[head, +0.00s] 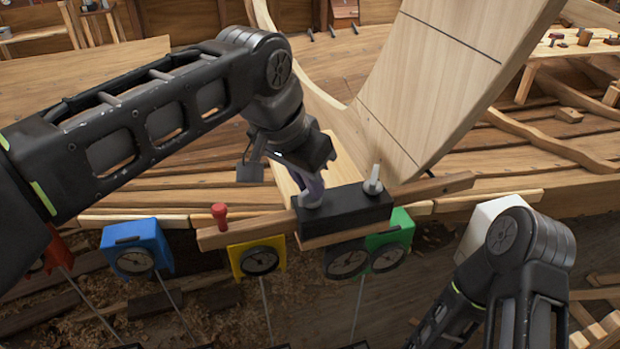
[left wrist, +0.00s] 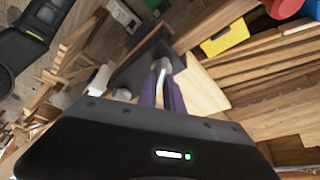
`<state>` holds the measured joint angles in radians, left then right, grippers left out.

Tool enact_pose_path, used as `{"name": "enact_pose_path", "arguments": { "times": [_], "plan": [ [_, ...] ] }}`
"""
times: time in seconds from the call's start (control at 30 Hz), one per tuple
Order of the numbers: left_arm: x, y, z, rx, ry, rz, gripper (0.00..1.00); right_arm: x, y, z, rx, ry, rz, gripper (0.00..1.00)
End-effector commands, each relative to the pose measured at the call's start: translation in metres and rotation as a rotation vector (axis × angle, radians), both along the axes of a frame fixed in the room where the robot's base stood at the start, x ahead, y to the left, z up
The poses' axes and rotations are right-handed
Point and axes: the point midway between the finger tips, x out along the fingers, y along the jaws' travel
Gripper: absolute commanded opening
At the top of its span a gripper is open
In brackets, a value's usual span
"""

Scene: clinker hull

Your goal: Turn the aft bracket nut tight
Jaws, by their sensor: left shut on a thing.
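A black bracket block (head: 350,212) lies across a wooden bar in front of the upright curved timber. My left gripper (head: 311,194) points down at the block's left end in the head view. In the left wrist view its purple fingers (left wrist: 163,88) are shut on a pale grey nut (left wrist: 162,66) at the black block (left wrist: 135,72). The fingers partly hide this nut. A second pale grey nut with a tall stem (head: 373,182) stands on the block's right end, clear of the gripper. My right arm shows at lower right; its fingertips are out of view.
A red peg (head: 220,214) stands on the wooden bar (head: 240,230). Blue (head: 137,246), yellow (head: 257,255) and green (head: 392,238) boxes with dials hang along the plank edge. A white box (head: 490,225) is near my right arm. The curved timber (head: 430,80) rises close behind the block.

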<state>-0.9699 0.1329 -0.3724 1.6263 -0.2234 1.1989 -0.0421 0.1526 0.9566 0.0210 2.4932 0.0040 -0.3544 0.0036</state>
Motion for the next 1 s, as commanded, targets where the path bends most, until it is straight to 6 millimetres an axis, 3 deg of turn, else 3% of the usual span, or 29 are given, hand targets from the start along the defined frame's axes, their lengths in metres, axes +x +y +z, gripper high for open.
{"name": "enact_pose_path", "arguments": {
  "times": [0.5, 1.0],
  "plan": [
    [0.002, 0.002, 0.001, -0.001, -0.001, -0.34, 0.0, -0.002, -0.001, 0.012, -0.003, 0.005, -0.001, 0.76],
    [0.002, 0.002, 0.001, 0.0, -0.001, -0.385, 0.0, -0.002, -0.001, 0.013, -0.004, 0.006, -0.001, 0.76]
  ]
}}
